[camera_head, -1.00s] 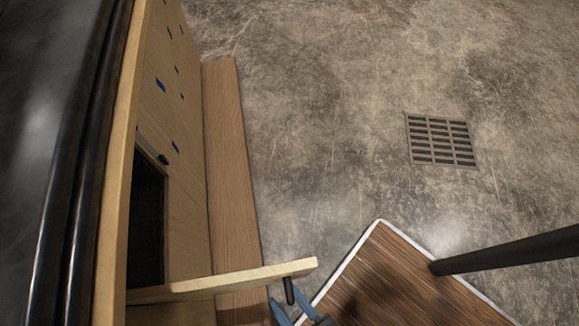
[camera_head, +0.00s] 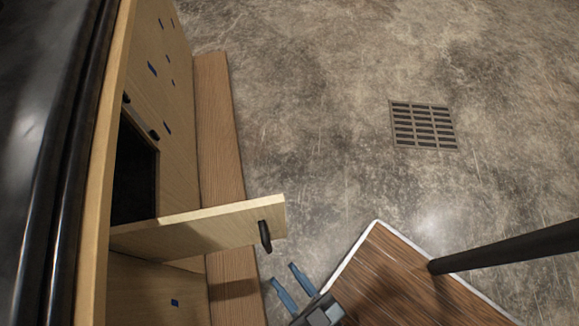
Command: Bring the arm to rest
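My gripper (camera_head: 291,282) shows at the bottom edge of the head view, with two blue fingers spread apart and nothing visible between them. It is just below and right of the dark handle (camera_head: 265,236) on an open wooden door (camera_head: 205,228). The fingers look apart from the handle. The door juts out to the right from the wooden console (camera_head: 165,75), beside a dark opening (camera_head: 133,175). Most of my arm is out of view.
A wooden plank (camera_head: 213,110) lies along the console's foot. A wood-topped platform with a white edge (camera_head: 385,265) and a dark bar (camera_head: 510,247) are at the lower right. A grate (camera_head: 424,125) is set in the floor. The concrete floor (camera_head: 320,120) is otherwise clear.

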